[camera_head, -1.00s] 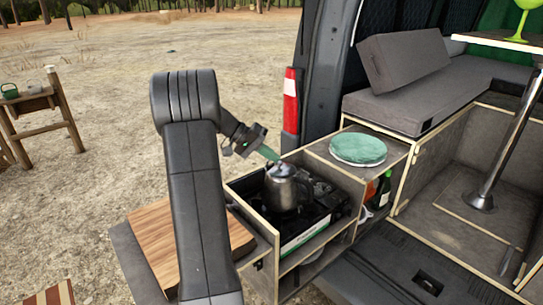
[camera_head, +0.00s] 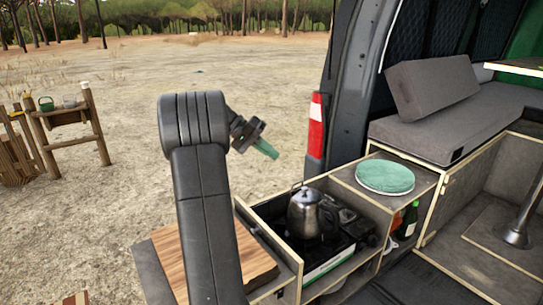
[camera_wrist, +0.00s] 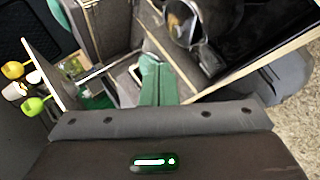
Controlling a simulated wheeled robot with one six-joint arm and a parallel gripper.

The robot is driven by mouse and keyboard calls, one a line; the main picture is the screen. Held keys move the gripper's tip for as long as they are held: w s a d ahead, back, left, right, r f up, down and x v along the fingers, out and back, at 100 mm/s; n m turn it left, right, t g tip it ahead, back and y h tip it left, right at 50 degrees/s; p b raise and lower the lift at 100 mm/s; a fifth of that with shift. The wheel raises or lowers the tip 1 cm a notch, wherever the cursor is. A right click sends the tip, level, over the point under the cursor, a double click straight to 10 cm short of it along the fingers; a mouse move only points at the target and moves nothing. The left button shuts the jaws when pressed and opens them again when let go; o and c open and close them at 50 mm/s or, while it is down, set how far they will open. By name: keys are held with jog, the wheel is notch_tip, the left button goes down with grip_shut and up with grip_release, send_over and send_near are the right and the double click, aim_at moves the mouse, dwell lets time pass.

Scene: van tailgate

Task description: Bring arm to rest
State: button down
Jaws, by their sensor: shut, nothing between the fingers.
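My gripper (camera_head: 265,149) has green fingers and is shut and empty. In the head view it hangs in the air up and to the left of the kettle, apart from it. My grey arm rises in front of the wooden board and bends over at the top. The wrist view shows the shut green fingers (camera_wrist: 158,80) pointing into the van. A steel kettle (camera_head: 306,215) stands on the black stove (camera_head: 335,244) in the van's pull-out kitchen box. The kettle also shows in the wrist view (camera_wrist: 182,22), near the top edge.
A green round item (camera_head: 385,177) lies on the cabinet beside the stove. A wooden board (camera_head: 255,255) lies left of the stove, partly behind my arm. The van's door pillar (camera_head: 340,90) stands right of my gripper. Open sandy ground lies behind.

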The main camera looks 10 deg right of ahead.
dwell(0.3)
jog(key=x, duration=0.3)
jog(key=p+x, duration=0.1)
jog(key=x, duration=0.6)
jog(key=shift+s+d+r+p, duration=0.25)
jog(key=shift+s+r+p, duration=0.05)
jog(key=shift+s+p, duration=0.05)
jog(key=f, duration=0.1)
jog(key=f+b, duration=0.1)
jog(key=f, duration=0.1)
jog(key=shift+w+a, duration=0.1)
jog(key=shift+w, duration=0.1)
jog(key=shift+f+b, duration=0.45)
jog(key=shift+f, duration=0.05)
jog(key=shift+r, duration=0.1)
